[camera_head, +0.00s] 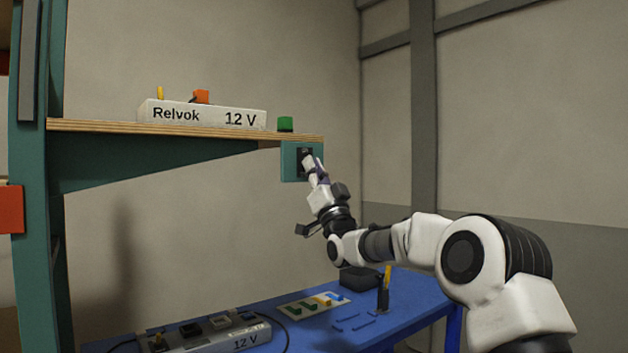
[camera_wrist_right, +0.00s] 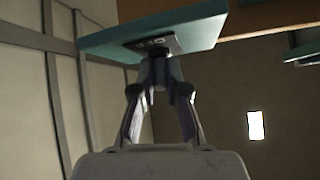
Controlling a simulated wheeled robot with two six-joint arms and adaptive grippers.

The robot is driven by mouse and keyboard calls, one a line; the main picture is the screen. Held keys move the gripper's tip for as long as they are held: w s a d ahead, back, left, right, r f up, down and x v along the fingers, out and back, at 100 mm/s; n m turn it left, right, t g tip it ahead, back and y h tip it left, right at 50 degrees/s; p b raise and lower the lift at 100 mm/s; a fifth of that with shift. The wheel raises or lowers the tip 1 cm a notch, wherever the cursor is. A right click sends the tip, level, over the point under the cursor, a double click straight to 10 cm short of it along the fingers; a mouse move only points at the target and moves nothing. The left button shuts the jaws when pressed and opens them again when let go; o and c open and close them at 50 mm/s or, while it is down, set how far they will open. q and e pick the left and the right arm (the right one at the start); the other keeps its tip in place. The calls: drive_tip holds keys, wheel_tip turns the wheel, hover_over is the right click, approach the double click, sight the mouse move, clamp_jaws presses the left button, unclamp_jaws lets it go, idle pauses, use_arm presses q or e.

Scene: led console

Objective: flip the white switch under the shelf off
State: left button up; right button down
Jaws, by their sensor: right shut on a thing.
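A teal panel (camera_head: 288,164) hangs under the right end of the wooden shelf (camera_head: 95,126) and carries a dark switch plate (camera_head: 304,151). My right gripper (camera_head: 309,165) reaches up to this plate. In the right wrist view the teal panel (camera_wrist_right: 203,32) is above, and the fingertips (camera_wrist_right: 159,64) come together right at the dark plate (camera_wrist_right: 152,45). The right gripper is shut on the white switch, which is mostly hidden by the fingers, so its position cannot be read. My left gripper is not in view.
Below is a blue table (camera_head: 420,297) with a grey 12 V power strip (camera_head: 215,338) and a card with coloured pieces (camera_head: 300,307). Space right of the panel is free.

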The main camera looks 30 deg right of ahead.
idle(0.4)
drive_tip(key=c, duration=1.2)
unclamp_jaws()
drive_tip(key=v, duration=1.2)
drive_tip(key=shift+w, duration=0.1)
